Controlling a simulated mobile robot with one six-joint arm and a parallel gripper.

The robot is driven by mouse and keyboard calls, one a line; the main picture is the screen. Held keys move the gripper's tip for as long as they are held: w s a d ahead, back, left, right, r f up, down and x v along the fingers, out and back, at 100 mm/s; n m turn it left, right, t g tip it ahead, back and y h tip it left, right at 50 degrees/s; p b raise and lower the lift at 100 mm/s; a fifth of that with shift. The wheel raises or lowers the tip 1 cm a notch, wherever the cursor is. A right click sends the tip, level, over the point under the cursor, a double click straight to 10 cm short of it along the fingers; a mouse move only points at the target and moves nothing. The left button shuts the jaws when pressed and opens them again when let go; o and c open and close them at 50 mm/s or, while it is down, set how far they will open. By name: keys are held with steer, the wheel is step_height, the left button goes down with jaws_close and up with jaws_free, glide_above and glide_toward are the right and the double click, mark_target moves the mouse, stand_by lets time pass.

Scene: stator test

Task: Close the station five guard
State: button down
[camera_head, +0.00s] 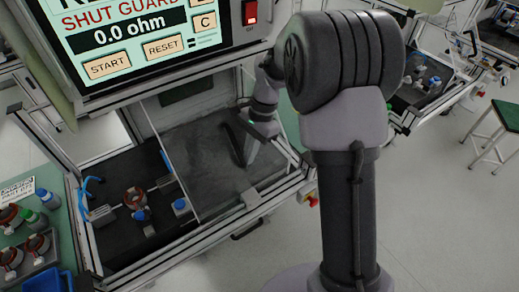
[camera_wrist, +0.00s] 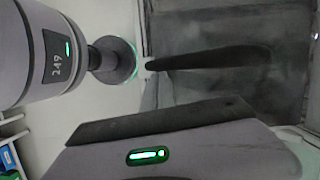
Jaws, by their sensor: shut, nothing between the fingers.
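The station's guard is a see-through panel (camera_head: 205,168) in a metal frame. It covers the right part of the bay and leaves the left part uncovered, so it stands partly open. My gripper (camera_head: 241,150) is at the right side of the bay, close to the panel. I cannot tell whether it touches it. In the wrist view my gripper (camera_wrist: 160,118) is a dark finger edge before a grey panel (camera_wrist: 245,85). A dark bar (camera_wrist: 215,57) lies across that panel; what it is stays unclear. The screen (camera_head: 130,38) reads "SHUT GUARD" and "0.0 ohm".
More stators (camera_head: 37,244) and bottles (camera_head: 46,199) stand at left. A red switch (camera_head: 250,12) is beside the screen. A green stool (camera_head: 508,114) stands at right.

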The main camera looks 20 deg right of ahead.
steer(key=s+a, duration=0.4)
steer(key=a, duration=1.1)
steer(key=s+a, duration=0.4)
steer(key=a, duration=1)
steer(key=shift+a+b, duration=0.35)
steer(key=shift+b, duration=0.1)
steer(key=shift+r, duration=0.1)
